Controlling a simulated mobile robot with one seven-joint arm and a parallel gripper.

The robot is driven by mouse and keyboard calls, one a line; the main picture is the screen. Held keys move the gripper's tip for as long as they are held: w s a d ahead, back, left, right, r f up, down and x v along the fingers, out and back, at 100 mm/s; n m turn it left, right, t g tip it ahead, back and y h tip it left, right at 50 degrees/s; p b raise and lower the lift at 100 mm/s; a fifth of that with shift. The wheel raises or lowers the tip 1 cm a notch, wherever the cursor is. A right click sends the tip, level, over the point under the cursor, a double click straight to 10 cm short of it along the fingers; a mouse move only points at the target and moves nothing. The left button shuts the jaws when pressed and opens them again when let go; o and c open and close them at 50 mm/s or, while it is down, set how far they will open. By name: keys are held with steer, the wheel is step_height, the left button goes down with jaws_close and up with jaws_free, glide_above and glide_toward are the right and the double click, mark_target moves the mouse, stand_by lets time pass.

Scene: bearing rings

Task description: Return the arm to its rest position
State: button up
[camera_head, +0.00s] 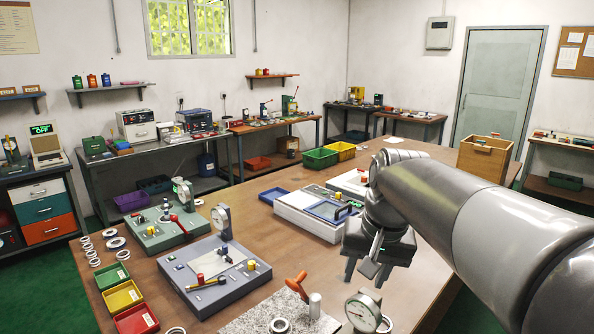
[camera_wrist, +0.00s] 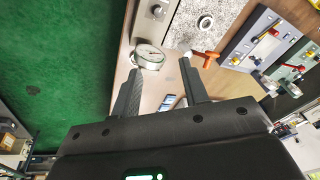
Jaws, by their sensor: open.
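My arm (camera_head: 470,215) reaches in from the right edge of the head view, over the brown table. My gripper (camera_head: 368,270) hangs at its end above the right part of the table. In the wrist view its two fingers (camera_wrist: 160,68) stand well apart with nothing held between them. A round dial gauge (camera_wrist: 149,56) shows beyond the fingertips in the wrist view, apart from them. The gauge (camera_head: 363,312) is at the front of the table in the head view. Part of the tabletop behind my gripper is hidden by the arm.
The brown table (camera_head: 165,265) holds a grey fixture plate (camera_head: 215,285), a green fixture plate (camera_head: 160,235), a white tray unit (camera_head: 310,222) and a wooden box (camera_head: 485,160). A granite plate with an orange handle (camera_head: 296,287) lies at the front. Coloured bins (camera_head: 122,298) line the left edge.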

steer(key=s+d+f+n+t, duration=0.1)
steer(key=s+f, duration=0.3)
steer(key=s, duration=0.2)
steer(key=s+d+f+n+t+h, duration=0.1)
steer(key=s+d+f+t, duration=0.1)
steer(key=s, duration=0.5)
steer(key=shift+s+f, duration=0.15)
steer(key=shift+f, duration=0.7)
steer(key=shift+o, duration=0.5)
